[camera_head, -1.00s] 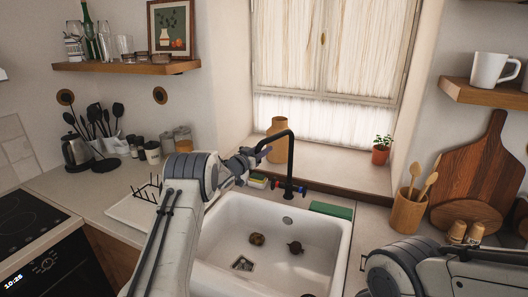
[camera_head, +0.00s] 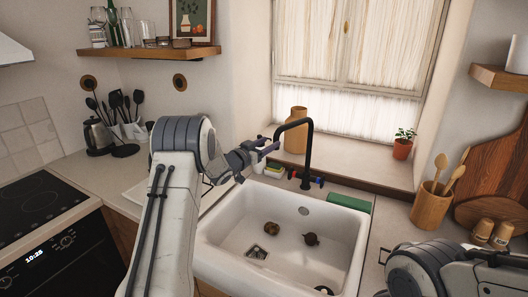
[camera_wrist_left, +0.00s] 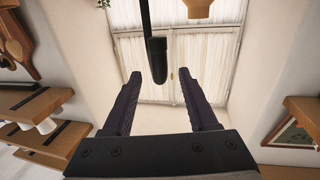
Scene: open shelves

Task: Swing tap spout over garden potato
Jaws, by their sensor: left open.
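The black tap (camera_head: 308,150) stands behind the white sink, its spout arching to the left. My left gripper (camera_head: 272,148) is open beside the spout's hanging end. In the left wrist view the spout end (camera_wrist_left: 157,58) shows between the two dark fingers of my left gripper (camera_wrist_left: 160,85), apart from both; its depth relative to the tips is unclear. A brown lump (camera_head: 300,228), likely the garden potato, lies in the sink, next to a darker round one (camera_head: 311,239). The spout end is behind and left of the lumps. My right gripper is out of view.
The sink (camera_head: 225,232) has a drain (camera_head: 257,252) and a dark round item (camera_head: 323,290) at its front. A sponge (camera_head: 274,170) and a green block (camera_head: 350,203) sit on its back edge. A vase (camera_head: 296,132) stands on the sill behind.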

